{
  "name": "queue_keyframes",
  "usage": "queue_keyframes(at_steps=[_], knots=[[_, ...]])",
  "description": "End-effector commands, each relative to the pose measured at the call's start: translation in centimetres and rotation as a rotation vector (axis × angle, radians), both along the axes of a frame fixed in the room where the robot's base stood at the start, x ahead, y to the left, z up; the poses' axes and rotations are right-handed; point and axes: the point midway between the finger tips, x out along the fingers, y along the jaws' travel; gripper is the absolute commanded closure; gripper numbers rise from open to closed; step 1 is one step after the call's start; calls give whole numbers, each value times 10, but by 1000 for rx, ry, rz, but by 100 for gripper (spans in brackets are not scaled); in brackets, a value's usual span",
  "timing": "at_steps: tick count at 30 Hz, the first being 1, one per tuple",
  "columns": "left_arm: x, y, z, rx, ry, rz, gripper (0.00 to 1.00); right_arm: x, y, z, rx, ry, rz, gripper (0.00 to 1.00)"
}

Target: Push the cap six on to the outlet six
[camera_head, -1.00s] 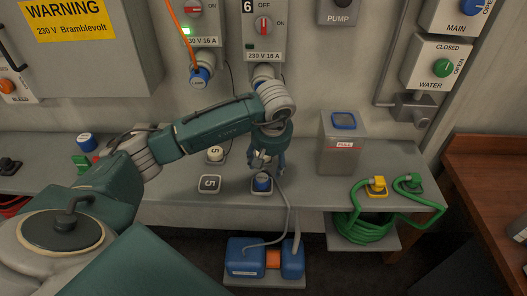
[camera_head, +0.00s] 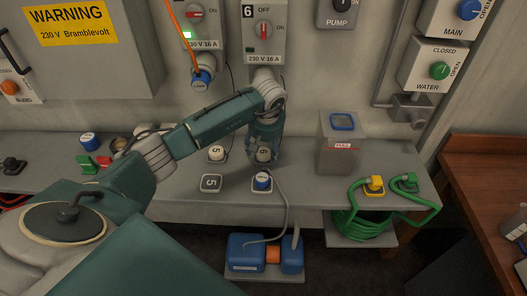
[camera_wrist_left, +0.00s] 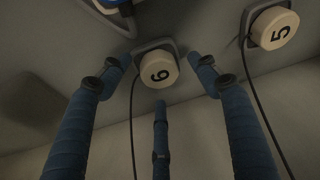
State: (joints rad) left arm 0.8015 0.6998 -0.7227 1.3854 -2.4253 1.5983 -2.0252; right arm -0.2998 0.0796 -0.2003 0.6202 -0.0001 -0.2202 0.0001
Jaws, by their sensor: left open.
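Cap six (camera_head: 263,155) is a cream round cap with a black 6, standing on the grey shelf. It also shows in the left wrist view (camera_wrist_left: 158,71), on a grey square base with a dark cord. My left gripper (camera_head: 262,147) is open above it. In the left wrist view the blue fingers are spread around the cap's outline, with no clear contact. Outlet six is at the foot of the switch box marked 6 (camera_head: 264,35), which is OFF; my arm hides the outlet. My right gripper is out of view.
Cap five (camera_head: 216,153) stands close left of cap six. A blue plug (camera_head: 262,182) with a grey cable is in front, beside a square marked 5 (camera_head: 211,184). A grey bin (camera_head: 340,150) stands to the right.

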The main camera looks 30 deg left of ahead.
Motion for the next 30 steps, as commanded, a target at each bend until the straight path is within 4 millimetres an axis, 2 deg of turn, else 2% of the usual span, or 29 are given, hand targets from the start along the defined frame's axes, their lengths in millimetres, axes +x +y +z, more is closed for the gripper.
queue_keyframes(at_steps=[1,3,14,17,21,30], knots=[[1,0,-2,-3,0,3,38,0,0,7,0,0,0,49],[3,2,-8,-2,-2,1,38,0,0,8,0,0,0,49],[3,3,-11,0,-4,0,38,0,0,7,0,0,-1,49],[3,3,-11,0,-4,0,54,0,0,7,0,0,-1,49],[3,3,-11,1,-5,1,82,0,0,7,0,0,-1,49],[4,4,-10,3,-6,3,82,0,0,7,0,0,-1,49]])
